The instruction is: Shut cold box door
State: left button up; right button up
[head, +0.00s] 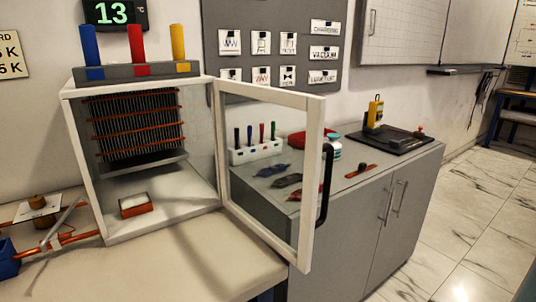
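The cold box (148,226) is a white-framed cabinet on the table at the left, with a finned coil (140,125) at its back wall. Its door (314,160) is a glass pane in a white frame, hinged at the box's right side. The door stands wide open, swung out to the right, with a black handle (325,185) on its outer edge. A small orange-red block with a white top (135,205) sits on the box floor. Neither of my grippers shows in the head view.
A grey holder (135,73) with blue, red and yellow cylinders stands on the box. Copper pipes and a valve (40,212) lie at the left. A grey cabinet (365,235) stands behind the door, with tools on top. Bare table (215,262) lies before the box.

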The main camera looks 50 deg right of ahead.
aim_at(315, 105)
jog(key=k+l, duration=0.1)
jog(key=l, duration=0.55)
jog(key=k+l, duration=0.1)
jog(key=l, duration=0.5)
jog(key=k+l, duration=0.1)
jog(key=l, duration=0.55)
jog(key=k+z, duration=0.05)
